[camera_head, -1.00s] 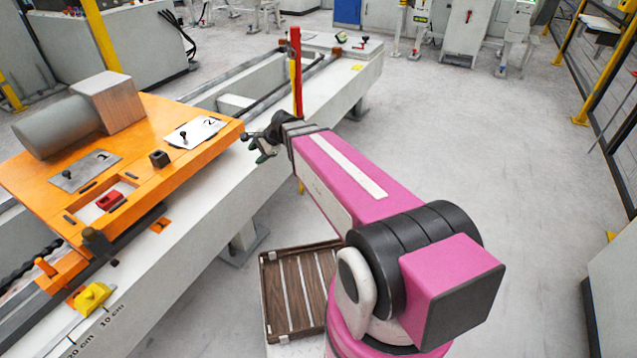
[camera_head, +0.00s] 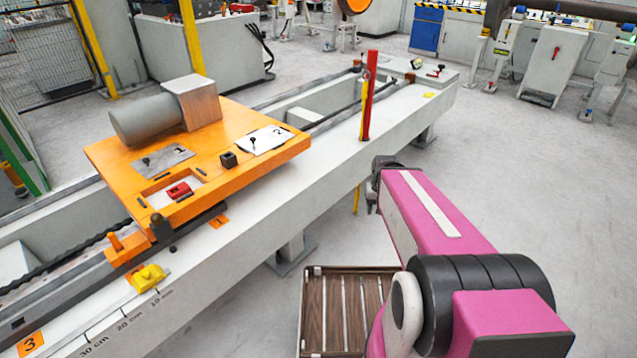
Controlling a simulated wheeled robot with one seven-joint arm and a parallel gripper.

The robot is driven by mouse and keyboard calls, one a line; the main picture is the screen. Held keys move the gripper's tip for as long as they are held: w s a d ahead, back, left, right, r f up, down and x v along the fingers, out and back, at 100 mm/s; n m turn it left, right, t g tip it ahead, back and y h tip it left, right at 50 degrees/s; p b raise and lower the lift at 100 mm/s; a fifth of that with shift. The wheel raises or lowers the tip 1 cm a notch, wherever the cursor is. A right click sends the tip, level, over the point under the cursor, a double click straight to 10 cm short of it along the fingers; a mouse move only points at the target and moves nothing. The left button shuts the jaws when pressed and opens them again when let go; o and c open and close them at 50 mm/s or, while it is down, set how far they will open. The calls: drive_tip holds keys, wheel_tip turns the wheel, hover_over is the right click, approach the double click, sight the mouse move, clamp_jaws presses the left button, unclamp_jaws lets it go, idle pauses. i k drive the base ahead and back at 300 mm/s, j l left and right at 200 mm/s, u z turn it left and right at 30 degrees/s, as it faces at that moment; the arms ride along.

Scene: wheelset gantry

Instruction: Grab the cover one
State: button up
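An orange carriage plate (camera_head: 240,121) sits on the long pale bench at left. A grey cover (camera_head: 170,157) with a small black knob lies on it; its marking is too small to read surely. A white cover (camera_head: 265,139) with a knob and what looks like a 2 lies at the plate's right side. An open recess in front of the grey cover shows a red block (camera_head: 178,190). My gripper (camera_head: 372,192) is right of the bench, near the red post, apart from both covers. My arm hides most of it, so its fingers are unclear.
A grey cylinder (camera_head: 148,124) with a block is on the carriage. A brown slatted crate (camera_head: 313,310) is on the floor by my arm. The floor at right is clear.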

sight(157, 162)
drive_tip(key=j+u, duration=0.15)
drive_tip(key=u, duration=1.5)
drive_tip(key=k+j, duration=0.05)
